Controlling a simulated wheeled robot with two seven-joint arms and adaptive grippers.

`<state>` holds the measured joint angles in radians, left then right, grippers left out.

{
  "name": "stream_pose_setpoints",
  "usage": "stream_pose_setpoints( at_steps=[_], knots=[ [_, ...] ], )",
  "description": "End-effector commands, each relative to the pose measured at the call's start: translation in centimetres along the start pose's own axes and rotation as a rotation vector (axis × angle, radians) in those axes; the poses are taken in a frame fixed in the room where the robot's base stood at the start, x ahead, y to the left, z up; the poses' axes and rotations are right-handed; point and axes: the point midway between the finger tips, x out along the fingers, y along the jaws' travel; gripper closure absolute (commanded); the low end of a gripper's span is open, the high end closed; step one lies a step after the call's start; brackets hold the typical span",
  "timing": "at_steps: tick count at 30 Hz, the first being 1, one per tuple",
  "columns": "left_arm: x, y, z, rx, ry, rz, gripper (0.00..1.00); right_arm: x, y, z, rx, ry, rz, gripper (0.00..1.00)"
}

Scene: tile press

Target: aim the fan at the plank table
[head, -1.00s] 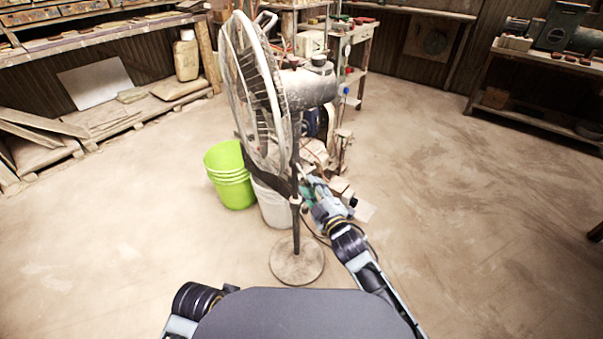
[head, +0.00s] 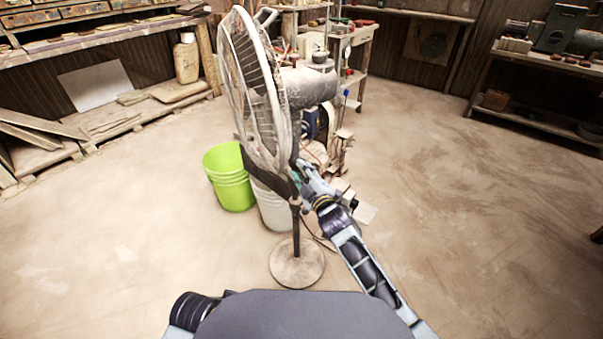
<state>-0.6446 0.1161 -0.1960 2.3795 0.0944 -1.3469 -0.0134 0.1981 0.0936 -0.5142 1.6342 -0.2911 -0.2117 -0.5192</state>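A dusty pedestal fan (head: 298,262) stands on a round base in the middle of the head view. Its cage (head: 256,92) faces left and its motor housing (head: 307,88) points right. My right gripper (head: 302,172) is at the fan's pole, just below the cage and motor. Its fingers are small and partly hidden there; I cannot tell whether they touch or grip the fan. My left gripper is out of view. A wooden bench (head: 95,48) with boards on its low shelf stands at the left; I cannot tell whether it is the plank table.
A green bucket (head: 229,180) and a white bucket (head: 272,208) stand behind the fan. Cluttered equipment (head: 340,150) sits behind my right gripper. A dark workbench (head: 540,70) is at the right. The floor is clear at the left and right.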

Motion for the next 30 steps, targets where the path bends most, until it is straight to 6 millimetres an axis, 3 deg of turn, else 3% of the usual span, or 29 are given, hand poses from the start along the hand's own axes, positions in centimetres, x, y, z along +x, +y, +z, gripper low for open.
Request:
stream_pose_setpoints(
  at_steps=[14, 22, 30],
  knots=[
    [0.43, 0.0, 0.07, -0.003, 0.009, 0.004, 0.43, 0.65, 0.01, -0.06, 0.0, 0.0, 0.0, 0.69],
    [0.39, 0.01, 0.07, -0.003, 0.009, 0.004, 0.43, 0.63, 0.01, -0.05, 0.0, 0.0, 0.0, 1.0],
    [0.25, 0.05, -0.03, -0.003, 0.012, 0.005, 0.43, 0.62, -0.01, -0.03, 0.0, 0.0, 0.0, 1.0]
  ],
)
